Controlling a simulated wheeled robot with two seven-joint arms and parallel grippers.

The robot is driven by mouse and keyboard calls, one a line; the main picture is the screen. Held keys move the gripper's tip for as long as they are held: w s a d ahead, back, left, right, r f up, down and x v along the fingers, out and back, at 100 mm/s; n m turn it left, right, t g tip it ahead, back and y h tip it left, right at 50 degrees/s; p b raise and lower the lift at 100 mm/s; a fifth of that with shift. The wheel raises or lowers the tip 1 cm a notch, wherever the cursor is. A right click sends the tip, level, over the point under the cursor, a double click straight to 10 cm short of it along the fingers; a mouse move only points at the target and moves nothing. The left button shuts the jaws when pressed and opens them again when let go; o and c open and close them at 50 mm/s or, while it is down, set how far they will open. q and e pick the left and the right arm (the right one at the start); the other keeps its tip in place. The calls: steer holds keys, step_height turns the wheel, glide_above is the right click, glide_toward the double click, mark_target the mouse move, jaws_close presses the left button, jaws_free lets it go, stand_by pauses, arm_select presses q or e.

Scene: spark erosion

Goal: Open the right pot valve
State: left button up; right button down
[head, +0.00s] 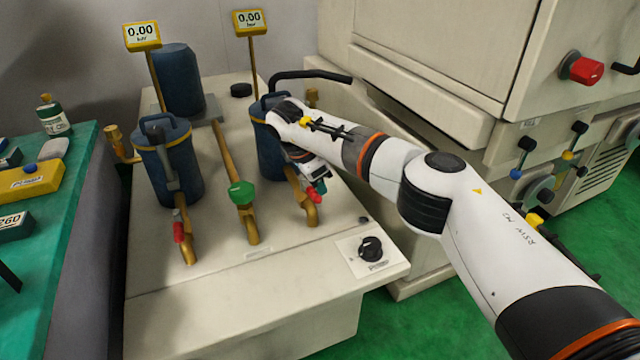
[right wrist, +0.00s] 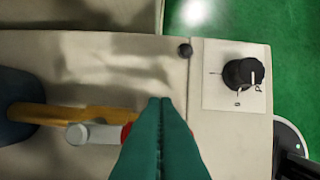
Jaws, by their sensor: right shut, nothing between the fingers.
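The right pot (head: 268,153) is a dark blue vessel on the cream bench, partly hidden by my right arm. Its valve has a brass pipe (head: 301,199) running forward and a red-ended lever (head: 312,194). In the right wrist view the lever shows as a grey bar (right wrist: 92,134) beside the brass pipe (right wrist: 85,114), roughly along it. Its red end is mostly hidden behind my fingers. My right gripper (head: 321,185) is at the lever's red end, and its teal fingers (right wrist: 160,103) are pressed together and empty. Whether they touch the lever I cannot tell. My left gripper is out of view.
The left pot (head: 170,172) has its own red-handled valve (head: 178,231). A green-handled valve (head: 241,194) stands on the middle pipe. A black knob (head: 370,248) sits at the bench's front right. Two gauges (head: 142,36) read 0.00. The bench front is clear.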

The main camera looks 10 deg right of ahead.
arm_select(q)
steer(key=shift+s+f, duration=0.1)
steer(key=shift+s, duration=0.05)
arm_select(e)
steer(key=shift+a, duration=0.15)
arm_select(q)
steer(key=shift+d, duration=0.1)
arm_select(e)
steer(key=shift+a+r, duration=0.15)
steer(key=shift+r, duration=0.35)
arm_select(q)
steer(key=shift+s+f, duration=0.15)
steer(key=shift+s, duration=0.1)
arm_select(e)
steer(key=v, duration=0.6)
steer(key=shift+r, duration=0.2)
steer(key=shift+s, duration=0.15)
